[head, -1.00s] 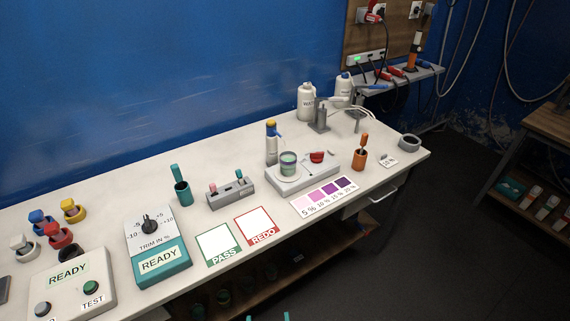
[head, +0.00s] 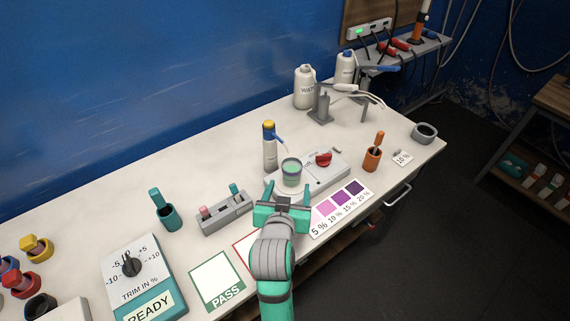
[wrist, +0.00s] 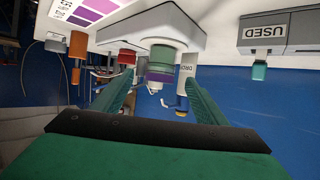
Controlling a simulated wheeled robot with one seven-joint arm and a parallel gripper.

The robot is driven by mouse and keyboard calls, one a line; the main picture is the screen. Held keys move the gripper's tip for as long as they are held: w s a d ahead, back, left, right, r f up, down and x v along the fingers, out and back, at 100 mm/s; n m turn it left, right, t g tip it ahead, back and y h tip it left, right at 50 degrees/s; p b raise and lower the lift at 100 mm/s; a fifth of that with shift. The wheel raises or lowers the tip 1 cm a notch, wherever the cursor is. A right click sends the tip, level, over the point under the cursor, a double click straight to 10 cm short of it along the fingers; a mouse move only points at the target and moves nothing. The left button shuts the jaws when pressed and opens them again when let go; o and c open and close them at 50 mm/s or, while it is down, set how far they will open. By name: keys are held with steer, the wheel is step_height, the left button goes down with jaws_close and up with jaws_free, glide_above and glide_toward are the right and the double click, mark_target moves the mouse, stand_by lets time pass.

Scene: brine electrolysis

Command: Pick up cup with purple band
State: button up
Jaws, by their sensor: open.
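The cup with the purple band (head: 291,172) stands upright on the round plate of a grey-white device (head: 325,178) in the head view. It is greenish with a purple band and also shows in the wrist view (wrist: 160,72), between the fingers. My gripper (head: 288,190) is in front of the cup in the head view, with its fingers pointing at it. In the wrist view my gripper (wrist: 155,100) is open and empty, its teal fingers spread on either side of the cup. I cannot tell whether the fingertips reach past the cup's sides.
A bottle with a yellow cap (head: 269,147) stands close behind the cup. A red knob (head: 323,159) is right of it on the device. A grey holder (head: 224,212) is to the left, a colour chart (head: 342,207) in front, and an orange pot (head: 372,158) farther right.

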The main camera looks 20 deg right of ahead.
mark_target(290, 177)
steer(key=x, duration=0.4)
steer(key=shift+w, duration=0.2)
steer(key=shift+w+d, duration=0.15)
steer(key=shift+d, duration=0.1)
steer(key=shift+w+f, duration=0.45)
steer(key=shift+w, duration=0.1)
steer(key=shift+f+x, duration=0.1)
steer(key=shift+x, duration=1.1)
steer(key=shift+f+x, duration=0.15)
steer(key=shift+x, duration=1.05)
steer(key=shift+s, duration=0.1)
steer(key=c, duration=1.3)
